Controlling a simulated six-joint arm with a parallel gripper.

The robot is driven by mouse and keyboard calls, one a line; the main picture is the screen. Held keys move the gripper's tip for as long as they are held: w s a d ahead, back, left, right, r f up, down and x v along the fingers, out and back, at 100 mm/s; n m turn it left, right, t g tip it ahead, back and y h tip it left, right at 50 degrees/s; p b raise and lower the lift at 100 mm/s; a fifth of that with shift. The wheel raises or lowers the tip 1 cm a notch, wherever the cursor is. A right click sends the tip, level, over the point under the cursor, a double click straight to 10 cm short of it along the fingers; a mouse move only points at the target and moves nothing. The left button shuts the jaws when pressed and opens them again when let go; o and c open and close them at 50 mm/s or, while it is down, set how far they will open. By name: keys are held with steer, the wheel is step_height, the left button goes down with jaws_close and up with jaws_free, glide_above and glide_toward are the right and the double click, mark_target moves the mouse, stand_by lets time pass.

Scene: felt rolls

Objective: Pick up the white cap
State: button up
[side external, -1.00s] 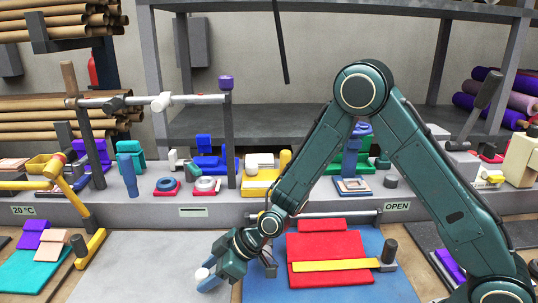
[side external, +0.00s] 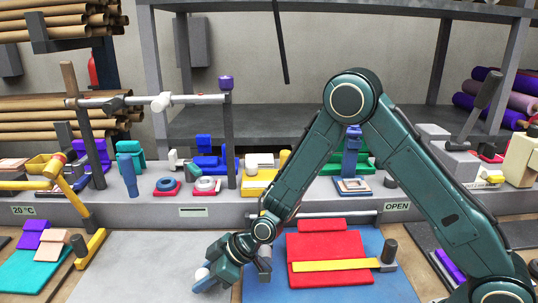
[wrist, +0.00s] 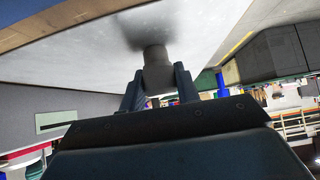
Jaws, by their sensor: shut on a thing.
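The white cap (side external: 202,273) is a small pale piece at the front, over the light grey panel, between my gripper's fingers in the side view. My gripper (side external: 206,279) is tilted down to the left and shut on it. In the wrist view the cap (wrist: 155,68) shows as a shaded grey cylinder between the two blue-grey fingers of my gripper (wrist: 158,80). A dark shadow lies on the pale surface at its far end. I cannot tell whether it touches the panel. The fingers hide part of the cap.
The light grey panel (side external: 150,262) is otherwise clear. A blue mat (side external: 340,290) with a red felt piece (side external: 325,245) and a yellow strip (side external: 335,265) lies to the right. Teal felt (side external: 35,270) lies at the left. A grey ledge with small parts runs behind.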

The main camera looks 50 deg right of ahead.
mark_target(204, 272)
steer(key=shift+r, duration=1.15)
steer(key=shift+r, duration=2.4)
